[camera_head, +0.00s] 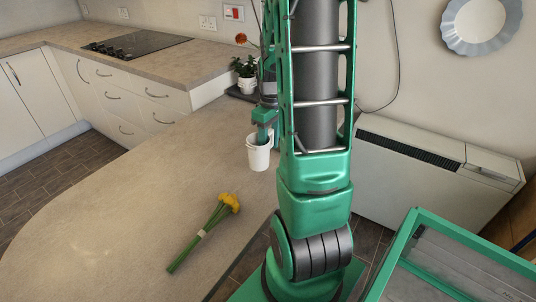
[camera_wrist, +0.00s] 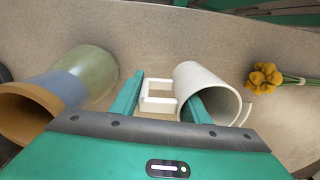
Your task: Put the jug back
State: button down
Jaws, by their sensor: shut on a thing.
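The white jug (camera_head: 258,154) is upright at the counter's right edge in the head view, beside my arm. My gripper (camera_head: 263,125) is above it, pointing down, partly hidden by my arm. In the wrist view the jug (camera_wrist: 208,84) has its open mouth towards the camera and its square handle (camera_wrist: 157,104) between my fingers. One finger of my gripper (camera_wrist: 160,98) reaches inside the jug's mouth and the other is outside beyond the handle. The gripper is shut on the jug. I cannot tell whether its base touches the counter.
Yellow flowers (camera_head: 229,203) lie on the counter (camera_head: 120,200); they also show in the wrist view (camera_wrist: 264,78). A banded vase (camera_wrist: 68,88) is close to the left finger. A potted plant (camera_head: 246,75) and a hob (camera_head: 135,45) are farther back. The counter's left part is clear.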

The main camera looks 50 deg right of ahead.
jog(key=shift+d+f, duration=0.4)
jog(key=shift+d, duration=0.05)
jog(key=shift+f, duration=1.85)
jog(key=shift+f, duration=0.1)
jog(key=c, duration=1)
grip_release()
